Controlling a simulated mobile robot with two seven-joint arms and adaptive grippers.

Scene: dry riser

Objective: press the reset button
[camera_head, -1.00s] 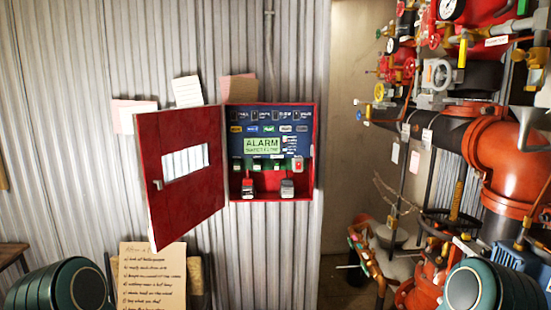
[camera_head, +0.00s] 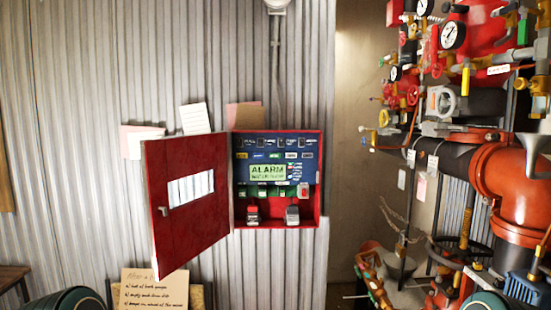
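A red alarm box (camera_head: 322,208) hangs on the corrugated wall, its red door (camera_head: 188,235) swung open to the left. Inside is a blue panel with a lit green ALARM screen (camera_head: 267,172), a row of dark switches along the top and a row of green parts below. A small light-coloured unit with a red button (camera_head: 303,190) sits at the panel's lower right. Two grey-and-red devices (camera_head: 252,213) are at the bottom of the box. I cannot read which part is labelled reset. Neither gripper shows; only rounded dark green parts of mine are at the bottom edge.
Red and black pipes with valves and gauges (camera_head: 453,36) fill the right side. A handwritten sign (camera_head: 154,289) stands below the door. Paper notes (camera_head: 194,118) are on the wall above the box. The space in front of the box looks clear.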

